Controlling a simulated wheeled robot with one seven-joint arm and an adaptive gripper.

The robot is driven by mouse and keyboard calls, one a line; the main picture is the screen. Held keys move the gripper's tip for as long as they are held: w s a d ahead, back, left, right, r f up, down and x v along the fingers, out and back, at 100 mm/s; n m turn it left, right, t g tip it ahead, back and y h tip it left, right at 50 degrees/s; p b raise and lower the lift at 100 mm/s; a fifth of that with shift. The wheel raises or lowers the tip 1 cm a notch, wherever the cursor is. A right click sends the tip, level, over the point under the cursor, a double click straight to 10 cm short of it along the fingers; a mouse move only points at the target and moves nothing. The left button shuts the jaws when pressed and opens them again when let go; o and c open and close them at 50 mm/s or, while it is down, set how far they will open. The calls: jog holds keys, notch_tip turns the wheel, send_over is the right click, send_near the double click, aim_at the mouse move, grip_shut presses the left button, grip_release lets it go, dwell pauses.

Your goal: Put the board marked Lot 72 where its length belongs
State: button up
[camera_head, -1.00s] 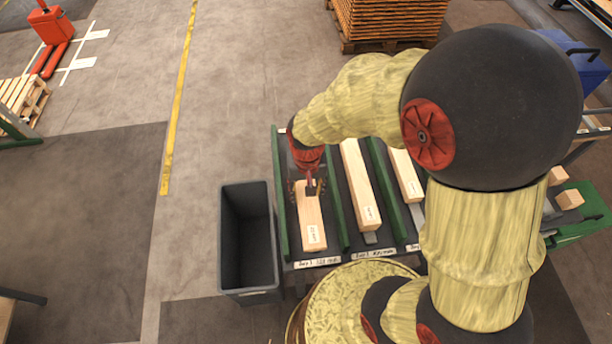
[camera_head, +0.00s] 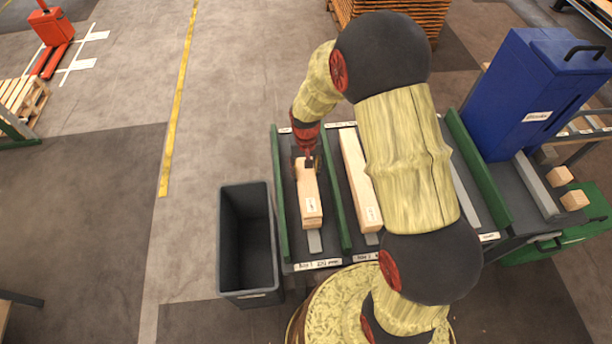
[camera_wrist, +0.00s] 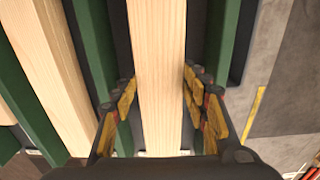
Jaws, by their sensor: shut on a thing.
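A pale wooden board (camera_head: 309,187) lies lengthwise in the leftmost lane, with a small white label near its front end that is too small to read. My gripper (camera_head: 307,163) is at the board's far part. In the wrist view the board (camera_wrist: 159,70) runs between the fingers of my gripper (camera_wrist: 160,105), which are shut on its sides. I cannot tell whether the board rests in the lane or is a little raised. A longer board (camera_head: 358,180) lies in the second lane. The leftmost lane's front label (camera_head: 318,264) seems to read "Bay 1 220 mm".
Green dividers (camera_head: 334,200) separate the lanes. A dark open bin (camera_head: 229,240) stands left of the rack. A blue cabinet (camera_head: 530,90) and small wood blocks (camera_head: 573,200) are at the right. My arm hides part of the lanes to the right.

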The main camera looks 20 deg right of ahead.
jog(key=shift+f, duration=1.35)
jog(key=shift+f, duration=0.1)
jog(key=o, duration=1.4)
jog(key=shift+s, duration=0.1)
notch_tip(320, 180, up, 13)
jog(key=p, duration=0.2)
notch_tip(320, 180, up, 8)
jog(key=t, duration=0.1)
send_over(306, 174)
jog(key=s, duration=0.2)
jog(key=s+r+n+t, duration=0.2)
jog(key=s+r+t, duration=0.2)
jog(key=s+r, duration=1.3)
jog(key=s, duration=0.3)
jog(key=shift+s+t, duration=0.15)
jog(key=shift+t, duration=0.15)
